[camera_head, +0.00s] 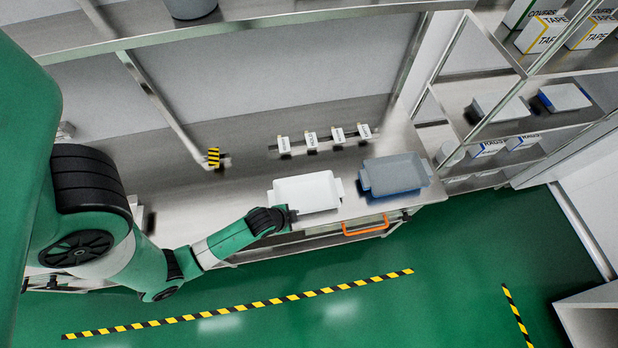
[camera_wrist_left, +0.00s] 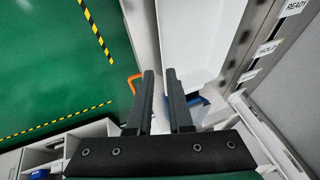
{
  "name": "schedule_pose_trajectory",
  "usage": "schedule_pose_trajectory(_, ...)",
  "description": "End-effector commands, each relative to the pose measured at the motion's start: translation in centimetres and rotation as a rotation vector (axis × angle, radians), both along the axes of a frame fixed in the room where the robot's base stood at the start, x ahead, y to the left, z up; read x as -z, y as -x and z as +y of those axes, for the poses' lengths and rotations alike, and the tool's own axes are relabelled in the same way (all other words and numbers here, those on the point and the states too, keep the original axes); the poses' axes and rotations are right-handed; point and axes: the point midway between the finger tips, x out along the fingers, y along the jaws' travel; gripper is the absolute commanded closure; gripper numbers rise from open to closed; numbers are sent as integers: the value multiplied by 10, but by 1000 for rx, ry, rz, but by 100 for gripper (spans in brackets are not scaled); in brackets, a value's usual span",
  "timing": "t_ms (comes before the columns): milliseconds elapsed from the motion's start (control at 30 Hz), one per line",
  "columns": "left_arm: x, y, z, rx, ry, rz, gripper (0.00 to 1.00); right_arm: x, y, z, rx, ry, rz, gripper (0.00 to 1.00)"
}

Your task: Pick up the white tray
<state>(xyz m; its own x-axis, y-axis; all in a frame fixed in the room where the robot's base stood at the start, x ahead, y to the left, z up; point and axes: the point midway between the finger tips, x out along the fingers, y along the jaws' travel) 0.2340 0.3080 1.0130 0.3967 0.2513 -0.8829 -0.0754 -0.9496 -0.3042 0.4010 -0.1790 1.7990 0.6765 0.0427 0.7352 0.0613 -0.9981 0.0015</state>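The white tray (camera_head: 305,190) sits on the steel counter, with small handles at its left and right ends. My left gripper (camera_head: 292,216) is at its near-left corner, low over the counter's front edge. In the left wrist view, the white tray (camera_wrist_left: 195,45) lies just beyond and right of the fingers. My left gripper's two dark fingers (camera_wrist_left: 160,75) are apart with a gap between them, and I see nothing clearly held. Whether a fingertip touches the tray, I cannot tell. My right gripper is not in view.
A grey-blue tray (camera_head: 395,173) stands right of the white one. An orange handle (camera_head: 366,227) sticks out below the counter's front. Small label holders (camera_head: 310,139) line the back of the counter. Shelves with boxes (camera_head: 540,35) stand at the right. The green floor in front is clear.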

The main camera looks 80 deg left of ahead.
Motion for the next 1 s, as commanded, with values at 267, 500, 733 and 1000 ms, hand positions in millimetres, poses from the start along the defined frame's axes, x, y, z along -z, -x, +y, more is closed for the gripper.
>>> schedule_pose_trajectory(267, 7, -5, 4, -8, -1, -6, 81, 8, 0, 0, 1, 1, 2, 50)
schedule_pose_trajectory(500, 49, -23, 15, -7, -1, -8, 81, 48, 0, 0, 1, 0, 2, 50)
schedule_pose_trajectory(733, 54, -29, 19, -6, -1, -6, 81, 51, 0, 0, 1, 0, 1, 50)
schedule_pose_trajectory(1000, 91, -48, 29, -7, -1, -4, 81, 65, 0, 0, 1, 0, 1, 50)
